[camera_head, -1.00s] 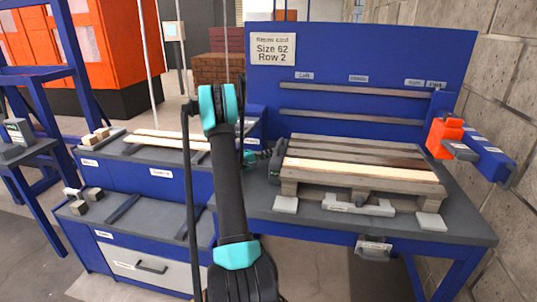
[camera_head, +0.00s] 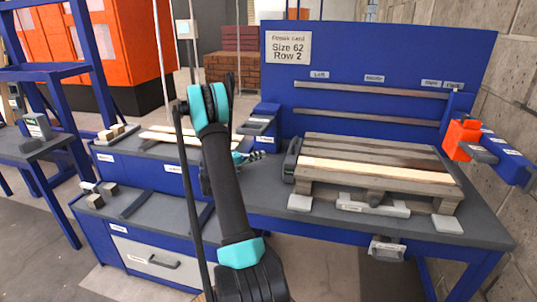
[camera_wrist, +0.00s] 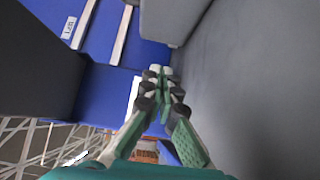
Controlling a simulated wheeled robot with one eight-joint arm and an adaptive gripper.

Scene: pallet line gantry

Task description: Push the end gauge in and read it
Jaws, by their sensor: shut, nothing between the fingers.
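My gripper (camera_head: 256,156) is shut and empty. In the wrist view its closed fingertips (camera_wrist: 160,76) meet, with nothing between them. In the head view it is low over the left part of the blue bench, partly hidden behind my arm. A dark grey rounded block (camera_head: 291,160) stands at the pallet's left end, just right of my gripper with a small gap. It may be the end gauge, but I cannot read a label or a reading on it. The slatted wooden pallet (camera_head: 385,146) lies on the bench, with one paler board.
A blue back panel (camera_head: 400,60) carries rails, labels and a card reading "Size 62 Row 2" (camera_head: 289,48). An orange and grey device (camera_head: 464,139) stands at the right. Grey blocks (camera_head: 448,224) line the pallet's front. A lower side bench (camera_head: 125,209) is at left.

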